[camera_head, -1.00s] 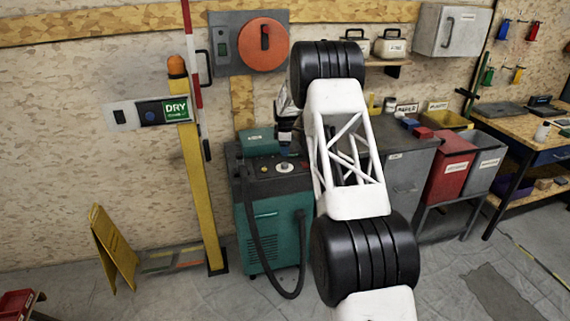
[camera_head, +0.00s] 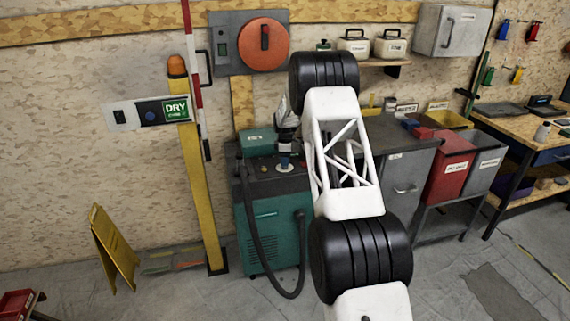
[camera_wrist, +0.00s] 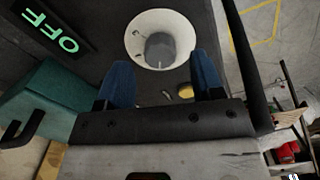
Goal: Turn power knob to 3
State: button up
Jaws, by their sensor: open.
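The teal machine (camera_head: 275,232) stands against the wall, with a dark top panel. On that panel, the wrist view shows a round white dial (camera_wrist: 137,32) with a grey knob (camera_wrist: 160,46) in its middle. I cannot read any numbers on the dial. A display beside it reads OFF in green (camera_wrist: 57,31). My gripper (camera_wrist: 159,60) is open, its two blue fingers apart on either side of the knob's near side, with the knob just beyond the fingertips. Contact cannot be told. In the head view, my gripper (camera_head: 285,158) is over the panel and partly covers the dial.
A black hose (camera_head: 257,240) hangs down the machine's front. A yellow post (camera_head: 198,190) stands to its left. A grey cabinet (camera_head: 404,170) and a red bin (camera_head: 449,168) are to the right. A small yellow part (camera_wrist: 185,90) shows on the panel near the fingers.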

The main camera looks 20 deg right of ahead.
jog(key=shift+f, duration=1.3)
jog(key=shift+c, duration=0.2)
jog(key=c, duration=0.9)
